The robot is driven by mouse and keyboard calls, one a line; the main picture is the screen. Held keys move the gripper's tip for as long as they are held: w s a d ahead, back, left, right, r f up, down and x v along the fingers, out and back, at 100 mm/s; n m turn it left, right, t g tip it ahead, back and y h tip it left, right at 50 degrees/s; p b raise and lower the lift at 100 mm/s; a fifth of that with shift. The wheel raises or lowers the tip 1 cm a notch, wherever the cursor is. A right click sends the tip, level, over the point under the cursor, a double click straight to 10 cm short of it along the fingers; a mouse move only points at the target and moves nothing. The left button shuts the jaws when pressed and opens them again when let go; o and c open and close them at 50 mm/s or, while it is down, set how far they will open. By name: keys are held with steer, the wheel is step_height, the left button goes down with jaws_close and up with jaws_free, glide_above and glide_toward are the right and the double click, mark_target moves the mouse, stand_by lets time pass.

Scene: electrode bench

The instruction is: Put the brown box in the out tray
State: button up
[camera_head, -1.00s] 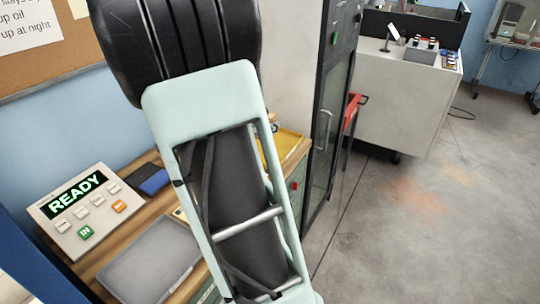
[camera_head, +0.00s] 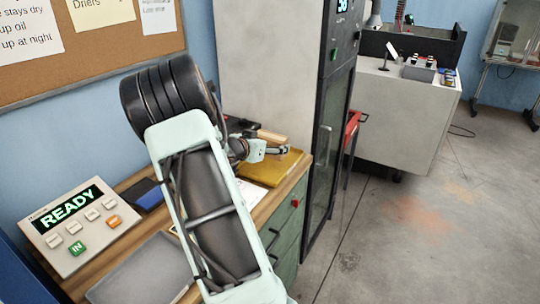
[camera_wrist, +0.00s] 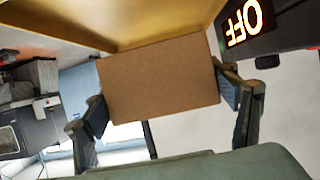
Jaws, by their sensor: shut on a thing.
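The brown box (camera_wrist: 160,78) fills the middle of the wrist view, held between the two fingers of my gripper (camera_wrist: 168,100). In the head view my gripper (camera_head: 270,150) is at the far end of the bench, over a yellow tray (camera_head: 262,176), with a small tan part of the box (camera_head: 271,136) showing behind it. A yellow surface (camera_wrist: 110,25), seemingly the tray, spans the top of the wrist view behind the box. I cannot tell whether the box touches the tray. No label on the tray is readable.
A panel reading READY (camera_head: 75,222) and a flat grey plate (camera_head: 140,272) are on the near bench. A tall cabinet (camera_head: 325,130) stands beyond the tray. An OFF display (camera_wrist: 245,22) shows at the wrist view's right.

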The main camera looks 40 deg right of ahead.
steer(key=shift+w+d+f, duration=0.2)
steer(key=shift+d+f, duration=0.1)
steer(key=shift+f, duration=0.05)
steer(key=shift+w+d+f+b, duration=0.1)
steer(key=shift+f+b, duration=0.3)
steer(key=shift+f, duration=1.25)
steer(key=shift+f, duration=0.1)
steer(key=o, duration=1.4)
steer(key=shift+f, duration=0.1)
steer(key=shift+o, duration=0.2)
steer(key=shift+r, duration=0.2)
steer(key=p+v, duration=0.1)
steer(key=v, duration=1.1)
steer(key=shift+f, duration=0.15)
